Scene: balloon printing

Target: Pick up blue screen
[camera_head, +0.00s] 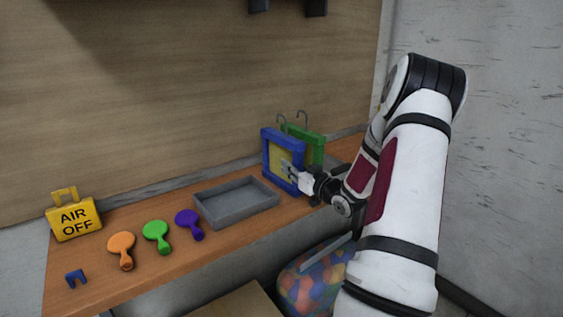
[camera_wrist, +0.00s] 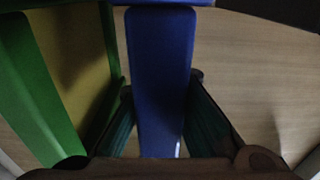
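The blue screen (camera_head: 268,150), a blue frame with a yellowish panel, stands upright at the back right of the wooden bench. A metal hook shows above it. My gripper (camera_head: 291,170) is at the right side bar of this frame. In the wrist view the blue bar (camera_wrist: 160,70) runs between my two fingers (camera_wrist: 162,85), one close on each side. I cannot tell whether they press on it or stand just apart. The arm and gripper hide part of the screen's lower right in the head view.
A green screen (camera_head: 313,140) stands right behind the blue one; it shows at the left of the wrist view (camera_wrist: 35,90). A grey tray (camera_head: 238,212), purple, green and orange paddles and a yellow AIR OFF sign (camera_head: 74,219) lie left. A colourful bin (camera_head: 310,282) is below.

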